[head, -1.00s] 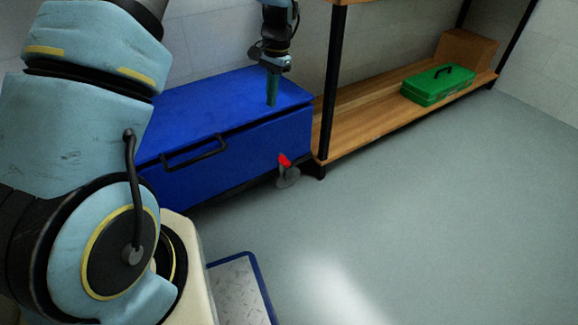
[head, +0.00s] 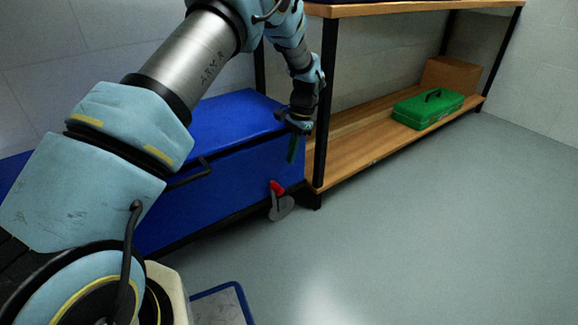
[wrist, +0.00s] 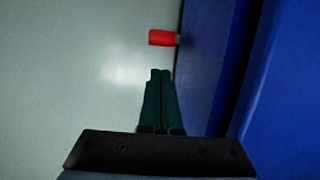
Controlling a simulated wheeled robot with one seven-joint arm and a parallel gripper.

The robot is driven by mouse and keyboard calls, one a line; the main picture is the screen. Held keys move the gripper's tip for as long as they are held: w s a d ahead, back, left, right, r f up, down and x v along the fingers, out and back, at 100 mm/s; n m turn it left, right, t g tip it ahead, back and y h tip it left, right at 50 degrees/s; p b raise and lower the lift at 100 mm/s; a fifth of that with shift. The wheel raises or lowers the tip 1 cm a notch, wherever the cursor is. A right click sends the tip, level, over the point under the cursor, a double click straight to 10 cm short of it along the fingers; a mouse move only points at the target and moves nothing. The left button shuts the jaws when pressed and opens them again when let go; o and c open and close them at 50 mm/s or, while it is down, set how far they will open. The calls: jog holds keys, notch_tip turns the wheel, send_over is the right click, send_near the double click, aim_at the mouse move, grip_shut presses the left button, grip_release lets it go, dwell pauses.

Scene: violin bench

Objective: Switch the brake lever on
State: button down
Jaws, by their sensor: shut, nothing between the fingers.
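The brake lever has a red grip (head: 277,187) and a grey lower part (head: 281,207). It sits low on the front right end of the blue chest (head: 225,190), just above the floor. In the wrist view the red grip (wrist: 162,38) stands out from the blue side, beyond the fingertips. My gripper (head: 292,158) is shut and empty, its dark green fingers pointing down, above and slightly right of the lever in the head view. In the wrist view the closed fingers (wrist: 160,74) are apart from the grip. The lever's grey part is hidden there.
A wooden shelf (head: 350,152) with black posts stands right of the chest, one post (head: 325,110) close to my gripper. A green toolbox (head: 427,110) and a cardboard box (head: 450,76) rest on it. The grey floor (head: 430,230) in front is clear.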

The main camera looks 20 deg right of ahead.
jog(key=b+x, duration=0.3)
jog(key=x, duration=0.6)
jog(key=shift+r, duration=0.15)
jog(key=shift+a+r+h+p, duration=0.1)
jog(key=shift+a+h+p, duration=0.3)
jog(key=shift+p, duration=0.15)
